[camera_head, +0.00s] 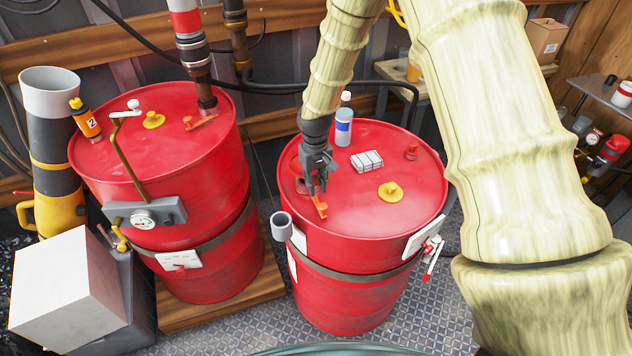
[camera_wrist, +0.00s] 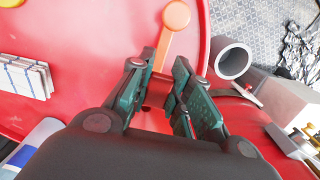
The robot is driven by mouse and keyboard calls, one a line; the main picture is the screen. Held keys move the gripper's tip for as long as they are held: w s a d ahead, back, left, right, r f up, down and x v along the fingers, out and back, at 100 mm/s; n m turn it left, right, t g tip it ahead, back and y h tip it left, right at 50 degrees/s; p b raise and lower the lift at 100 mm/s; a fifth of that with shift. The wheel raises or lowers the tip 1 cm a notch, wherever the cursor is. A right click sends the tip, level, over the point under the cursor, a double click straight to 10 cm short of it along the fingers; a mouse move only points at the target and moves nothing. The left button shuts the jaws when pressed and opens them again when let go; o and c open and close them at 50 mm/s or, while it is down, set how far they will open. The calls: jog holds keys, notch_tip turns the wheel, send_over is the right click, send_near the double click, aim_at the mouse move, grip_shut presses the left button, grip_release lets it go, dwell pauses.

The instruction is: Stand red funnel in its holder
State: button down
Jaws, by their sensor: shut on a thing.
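My gripper (camera_head: 318,190) is low over the right drum's lid, near its front left edge. In the wrist view its dark green fingers (camera_wrist: 162,98) are closed around a red piece (camera_wrist: 157,88), which appears to be the red funnel. Most of it is hidden by the fingers, so its full shape and tilt cannot be told. An open grey ring-shaped cup (camera_head: 281,226), likely the holder, is fixed to the drum's left side, below the rim. The wrist view shows this cup (camera_wrist: 233,60) empty, to the right of my fingers.
An orange lever (camera_head: 320,208) lies beside my fingertips. The right drum's lid (camera_head: 365,215) also bears a blue-and-white bottle (camera_head: 343,125), a white pack (camera_head: 367,161), a yellow cap (camera_head: 390,192) and a small red cap (camera_head: 411,151). Another red drum (camera_head: 215,245) stands left, across a gap.

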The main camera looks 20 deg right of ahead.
jog(key=shift+f+b, duration=0.55)
jog(key=shift+f, duration=0.75)
jog(key=c, duration=1.2)
grip_release()
jog(key=shift+c, duration=0.2)
jog(key=shift+r, duration=0.15)
notch_tip(320, 180, up, 12)
jog(key=shift+f, duration=0.1)
